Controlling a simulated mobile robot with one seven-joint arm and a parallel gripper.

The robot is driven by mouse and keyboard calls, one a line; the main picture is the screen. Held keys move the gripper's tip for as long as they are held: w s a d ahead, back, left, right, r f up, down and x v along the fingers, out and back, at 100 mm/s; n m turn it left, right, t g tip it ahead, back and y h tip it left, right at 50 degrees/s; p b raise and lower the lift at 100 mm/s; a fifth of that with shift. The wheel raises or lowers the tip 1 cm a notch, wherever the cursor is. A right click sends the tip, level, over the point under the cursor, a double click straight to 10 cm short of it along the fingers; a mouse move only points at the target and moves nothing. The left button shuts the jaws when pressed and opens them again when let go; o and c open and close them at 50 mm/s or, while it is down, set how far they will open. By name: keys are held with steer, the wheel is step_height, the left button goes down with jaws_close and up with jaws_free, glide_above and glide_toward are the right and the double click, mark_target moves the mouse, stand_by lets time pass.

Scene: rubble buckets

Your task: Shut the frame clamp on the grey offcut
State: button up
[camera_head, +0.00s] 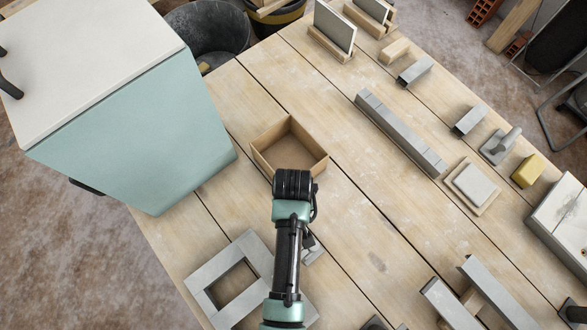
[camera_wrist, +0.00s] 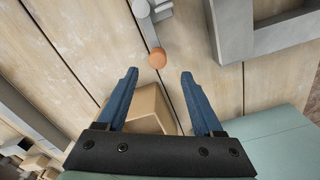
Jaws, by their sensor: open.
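My gripper (camera_wrist: 158,76) is open and empty in the wrist view, its two blue fingers wide apart above the table. Just ahead of the fingertips is a small grey metal piece (camera_wrist: 143,10), perhaps the clamp, with an orange round knob (camera_wrist: 157,58) near the gap between them. A corner of a flat grey frame (camera_wrist: 232,40) lies to its right, apart from it. In the head view the frame (camera_head: 207,273) lies at the lower left, partly behind my arm, and the small grey piece (camera_head: 313,248) peeps out beside my arm. I cannot tell which piece is the grey offcut.
An open cardboard box (camera_head: 268,133) stands beyond my wrist. A pale green cabinet (camera_head: 140,130) rises at the left. A long grey bar (camera_head: 400,132) and several small blocks lie to the right. Two grey rails (camera_head: 495,290) lie at the lower right. Table around the box is mostly clear.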

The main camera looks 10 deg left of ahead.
step_height(320, 180, up, 5)
steer(key=shift+f, duration=0.2)
stand_by(0.8)
steer(key=w+r+m+t+b, duration=0.15)
steer(key=w+r+t, duration=0.45)
steer(key=w+r, duration=0.65)
steer(key=w+r+t+b, duration=0.1)
steer(key=w+r+t, duration=0.2)
steer(key=r, duration=0.4)
steer(key=w+r+m+t+b, duration=0.1)
steer(key=w+r+t, duration=0.25)
steer(key=r, duration=0.45)
steer(key=w+r+t+b, duration=0.1)
steer(key=w+r+t, duration=0.25)
steer(key=r, duration=0.35)
steer(key=s+d+r+t+b, duration=0.1)
steer(key=s+r+t, duration=0.2)
steer(key=r, duration=0.7)
steer(key=s+d+r+m+t, duration=0.1)
steer(key=s+r+t, duration=0.3)
steer(key=s+r, duration=0.3)
steer(key=s+d+r+m+t+b, duration=0.1)
steer(key=s+r+t, duration=0.3)
steer(key=r, duration=1)
steer(key=shift+s+d+b, duration=0.3)
steer(key=shift+s+d, duration=0.05)
steer(key=shift+s, duration=0.05)
